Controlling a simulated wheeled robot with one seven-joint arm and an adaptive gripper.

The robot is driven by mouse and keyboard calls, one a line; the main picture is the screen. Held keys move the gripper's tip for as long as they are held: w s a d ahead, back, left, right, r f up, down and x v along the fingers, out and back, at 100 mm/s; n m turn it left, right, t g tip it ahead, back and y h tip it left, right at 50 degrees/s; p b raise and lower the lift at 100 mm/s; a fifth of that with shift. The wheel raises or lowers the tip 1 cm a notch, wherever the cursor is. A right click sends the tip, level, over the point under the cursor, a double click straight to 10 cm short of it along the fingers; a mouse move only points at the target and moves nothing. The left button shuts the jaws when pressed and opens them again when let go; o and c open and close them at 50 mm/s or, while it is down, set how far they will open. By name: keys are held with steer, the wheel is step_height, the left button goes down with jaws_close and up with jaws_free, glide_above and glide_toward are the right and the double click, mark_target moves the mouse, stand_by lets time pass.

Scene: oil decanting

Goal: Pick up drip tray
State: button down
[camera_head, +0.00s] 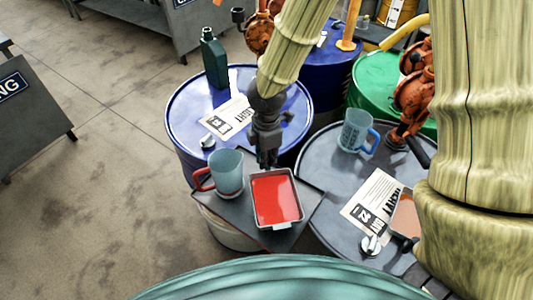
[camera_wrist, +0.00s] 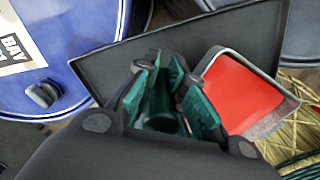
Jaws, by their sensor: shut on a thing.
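The drip tray (camera_head: 280,226), a shallow grey rectangle with a red inside, is at a dark square stand top in the head view. It also shows right of the fingers in the wrist view (camera_wrist: 270,122). My gripper (camera_head: 267,161) points down at its far edge and is shut on the tray. In the wrist view the green finger pads (camera_wrist: 172,78) are beside the tray's near-left rim; the exact grip point is hidden. I cannot tell if the tray is clear of the surface.
A clear jug with a red handle (camera_head: 227,172) stands close left of the tray. A blue drum (camera_head: 184,118) with a dark green bottle (camera_head: 214,59) is behind. A grey drum (camera_head: 322,158) at right bears a blue-handled jug (camera_head: 355,131) and another tray (camera_head: 405,216). Open floor is left.

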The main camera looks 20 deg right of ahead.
steer(key=shift+w+d+p, duration=0.2)
steer(key=shift+w, duration=0.45)
steer(key=shift+w+d+p, duration=0.15)
steer(key=shift+w, duration=0.45)
steer(key=shift+f+p, duration=0.6)
steer(key=shift+f, duration=1.25)
steer(key=c, duration=1.5)
jaws_free()
steer(key=shift+f, duration=0.1)
steer(key=shift+c, duration=0.2)
steer(key=shift+o, duration=0.2)
steer(key=shift+r, duration=0.2)
